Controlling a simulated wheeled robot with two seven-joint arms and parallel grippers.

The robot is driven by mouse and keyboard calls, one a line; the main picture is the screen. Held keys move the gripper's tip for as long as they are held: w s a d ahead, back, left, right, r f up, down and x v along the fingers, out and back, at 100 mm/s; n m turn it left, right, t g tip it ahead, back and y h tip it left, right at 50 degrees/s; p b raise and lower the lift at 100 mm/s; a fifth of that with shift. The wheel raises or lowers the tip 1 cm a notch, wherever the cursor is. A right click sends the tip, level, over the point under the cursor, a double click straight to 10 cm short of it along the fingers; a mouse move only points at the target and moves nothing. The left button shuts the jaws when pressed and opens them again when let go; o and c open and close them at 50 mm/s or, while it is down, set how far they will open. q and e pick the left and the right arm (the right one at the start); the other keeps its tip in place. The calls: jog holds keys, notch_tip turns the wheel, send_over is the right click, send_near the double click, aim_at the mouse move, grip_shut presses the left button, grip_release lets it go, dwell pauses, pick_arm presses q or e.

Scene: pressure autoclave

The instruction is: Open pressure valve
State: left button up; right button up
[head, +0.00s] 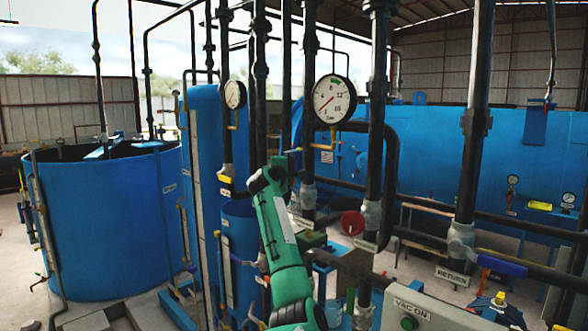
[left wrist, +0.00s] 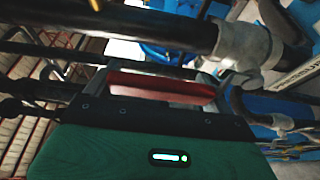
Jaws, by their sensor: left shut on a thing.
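A red valve handle (left wrist: 165,88) lies between the grey fingers of my left gripper (left wrist: 162,80) in the left wrist view. The gripper is shut on this handle, and its green body fills the bottom of that view. In the head view my green left arm rises from the bottom centre and bends behind the pipes. The fingertips cannot be made out there. A round red part (head: 352,222) shows among the pipes just right of the arm; I cannot tell if it is the same valve. My right gripper is in neither view.
Dark vertical pipes (head: 376,130) stand close around my arm. A large gauge (head: 335,99) hangs above it. A blue lever (head: 501,266) and a grey "VAC ON" panel (head: 440,318) are at lower right. A blue tank (head: 100,220) stands left.

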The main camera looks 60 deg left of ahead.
pick_arm(q)
jog(key=shift+r, duration=0.1)
jog(key=o, duration=1)
jog(key=shift+o, duration=0.4)
jog(key=shift+a, duration=0.15)
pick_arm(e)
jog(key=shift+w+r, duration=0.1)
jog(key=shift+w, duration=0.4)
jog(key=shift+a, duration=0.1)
pick_arm(q)
jog(key=b+v, duration=0.7)
jog(key=v, duration=0.6)
jog(key=shift+s+d, duration=0.25)
jog(key=shift+s, duration=0.05)
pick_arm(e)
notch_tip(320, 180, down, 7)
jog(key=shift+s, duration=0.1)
